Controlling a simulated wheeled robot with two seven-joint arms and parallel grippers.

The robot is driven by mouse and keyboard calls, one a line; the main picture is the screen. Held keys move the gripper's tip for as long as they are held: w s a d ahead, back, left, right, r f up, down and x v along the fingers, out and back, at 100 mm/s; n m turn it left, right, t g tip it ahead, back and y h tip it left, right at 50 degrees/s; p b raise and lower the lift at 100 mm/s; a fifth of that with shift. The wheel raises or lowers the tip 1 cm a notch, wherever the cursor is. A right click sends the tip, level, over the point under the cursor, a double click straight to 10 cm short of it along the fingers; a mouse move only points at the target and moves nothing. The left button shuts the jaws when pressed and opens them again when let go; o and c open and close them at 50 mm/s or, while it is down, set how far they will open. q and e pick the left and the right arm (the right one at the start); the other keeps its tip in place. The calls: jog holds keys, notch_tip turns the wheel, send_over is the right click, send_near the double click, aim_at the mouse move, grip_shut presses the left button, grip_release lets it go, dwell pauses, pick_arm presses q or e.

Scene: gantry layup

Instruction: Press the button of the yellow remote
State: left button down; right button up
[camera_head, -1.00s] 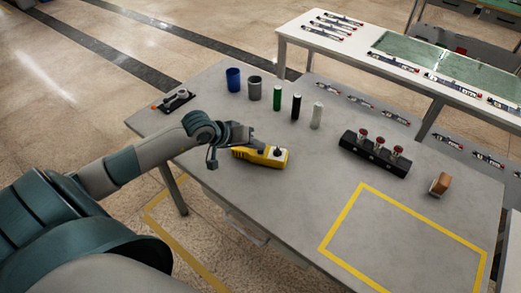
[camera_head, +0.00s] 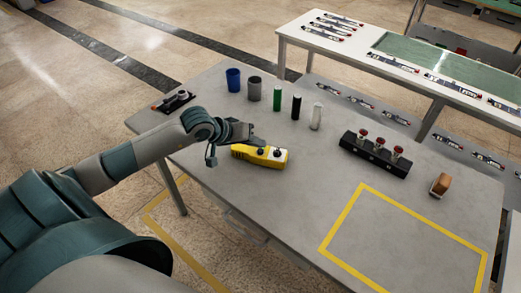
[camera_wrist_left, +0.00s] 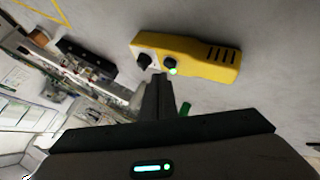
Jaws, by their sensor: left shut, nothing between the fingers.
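The yellow remote (camera_head: 243,152) lies on the grey table, with two dark knobs or buttons on its top near its right end. In the left wrist view the yellow remote (camera_wrist_left: 205,59) shows a lit green light beside one dark button (camera_wrist_left: 169,60), a second dark knob (camera_wrist_left: 144,60) and dark slots at the other end. My left gripper (camera_head: 261,142) is shut and empty, just behind and above the remote. Its fingertips (camera_wrist_left: 160,78) appear close to the lit button and look apart from it. My right gripper is not in view.
The yellow-taped area (camera_head: 400,240) is empty.

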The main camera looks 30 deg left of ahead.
aim_at(257, 155)
pick_arm(q)
jog(key=shift+r, duration=2.95)
